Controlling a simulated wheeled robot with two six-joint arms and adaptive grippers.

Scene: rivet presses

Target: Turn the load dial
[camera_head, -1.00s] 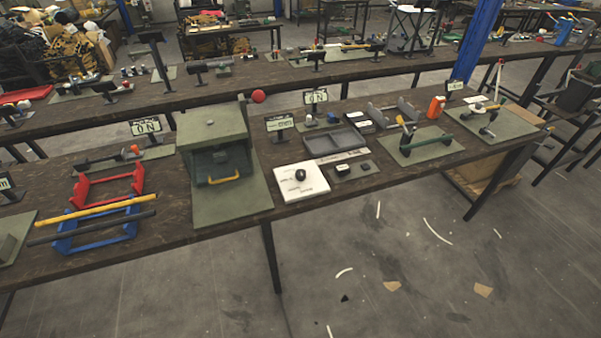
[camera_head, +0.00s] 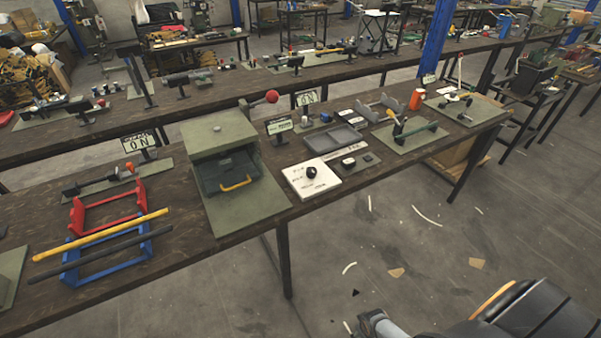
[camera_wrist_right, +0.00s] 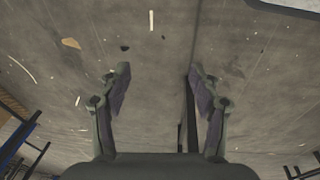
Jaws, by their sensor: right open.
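A black round dial (camera_head: 311,172) sits on a white plate with dark markings (camera_head: 322,187) near the front edge of the workbench, right of the green press box (camera_head: 222,145). The markings are too small to read. My right gripper (camera_wrist_right: 158,80) is open and empty in the right wrist view, with the concrete floor behind its two fingers. The dial does not show in that view. My left gripper is not in view.
The workbench (camera_head: 120,210) also holds red and blue racks with bars (camera_head: 100,243), a grey tray (camera_head: 333,139), and a green clamp plate (camera_head: 408,140). A red-knobbed lever (camera_head: 272,96) rises behind the box. Floor in front is clear apart from scraps.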

